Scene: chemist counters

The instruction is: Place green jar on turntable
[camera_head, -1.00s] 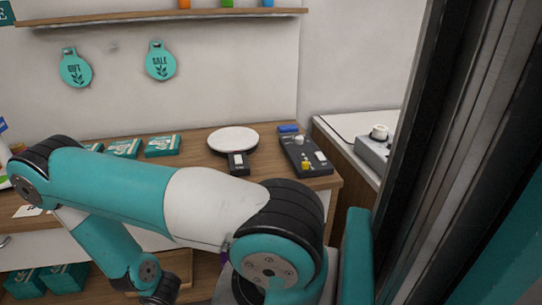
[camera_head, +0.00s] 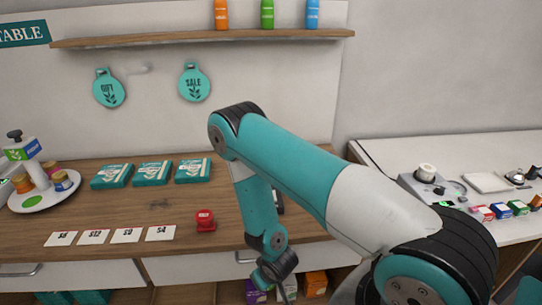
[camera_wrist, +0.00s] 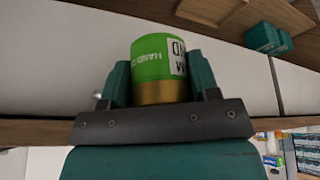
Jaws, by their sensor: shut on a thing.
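The green jar (camera_wrist: 150,57) shows in the wrist view, with a gold-brown band and a white label patch. My gripper (camera_wrist: 160,78) is shut on it, one teal finger on each side. In the head view my wrist hangs low in front of the counter, and the jar is not seen there. A round white stand (camera_head: 68,191), apparently the turntable, is at the far left of the counter. It carries a central post, several small jars and a green round patch (camera_head: 33,201). A sign ending in "TABLE" (camera_head: 24,33) hangs above it.
Teal boxes (camera_head: 152,172), price cards (camera_head: 93,237) and a red object (camera_head: 205,220) are on the wooden counter (camera_head: 130,207). Coloured bottles (camera_head: 267,14) stand on the wall shelf. A white counter (camera_head: 480,150) with equipment is at right. Bare wood lies between boxes and cards.

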